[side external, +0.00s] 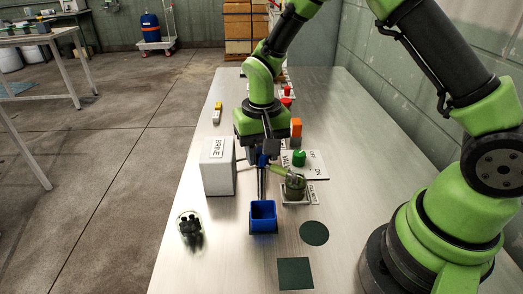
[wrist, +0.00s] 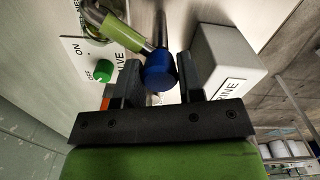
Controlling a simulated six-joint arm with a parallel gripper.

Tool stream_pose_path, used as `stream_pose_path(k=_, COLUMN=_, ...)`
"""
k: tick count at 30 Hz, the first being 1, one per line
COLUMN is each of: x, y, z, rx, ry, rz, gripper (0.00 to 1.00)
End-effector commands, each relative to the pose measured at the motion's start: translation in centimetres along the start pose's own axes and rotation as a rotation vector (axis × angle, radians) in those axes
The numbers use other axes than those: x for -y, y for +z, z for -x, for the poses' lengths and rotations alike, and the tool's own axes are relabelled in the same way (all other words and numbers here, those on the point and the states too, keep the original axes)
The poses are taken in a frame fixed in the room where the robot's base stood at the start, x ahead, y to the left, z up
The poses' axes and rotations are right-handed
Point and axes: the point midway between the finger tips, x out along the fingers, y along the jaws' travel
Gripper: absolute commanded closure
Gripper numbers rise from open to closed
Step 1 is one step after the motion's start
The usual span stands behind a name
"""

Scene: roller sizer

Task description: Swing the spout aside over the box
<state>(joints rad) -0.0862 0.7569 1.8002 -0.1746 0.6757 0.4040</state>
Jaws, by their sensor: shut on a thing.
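The spout has a metal body (wrist: 92,12), a green sleeve (wrist: 122,32) and a round blue end (wrist: 160,72). In the side view its green arm (side external: 279,168) reaches left from a post beside the valve panel. My gripper (wrist: 163,78) is shut on the blue end, with one dark finger on each side. In the side view my gripper (side external: 263,157) points down there, and the fingers partly hide the blue end. The open blue box (side external: 263,224) stands on the table in front of the gripper, apart from it.
A grey block marked BRINE (side external: 217,178) stands close left of my gripper. The valve panel (side external: 318,163) with a green knob (side external: 299,157) is at right. A dark round pad (side external: 314,233) and square pad (side external: 295,273) lie near the front. A dark clustered item (side external: 190,228) sits front left.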

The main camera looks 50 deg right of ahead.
Motion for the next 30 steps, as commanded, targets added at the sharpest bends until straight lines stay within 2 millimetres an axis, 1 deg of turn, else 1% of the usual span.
stream_pose_path(k=1, x=-0.03, y=0.18, z=-0.31, rx=0.007, ry=0.004, rz=-0.043, gripper=1.0)
stream_pose_path(k=21, x=0.02, y=0.21, z=-0.31, rx=0.006, ry=0.005, rz=-0.677, gripper=1.0)
stream_pose_path(k=30, x=0.06, y=0.22, z=-0.3, rx=0.006, ry=0.005, rz=-0.914, gripper=1.0)
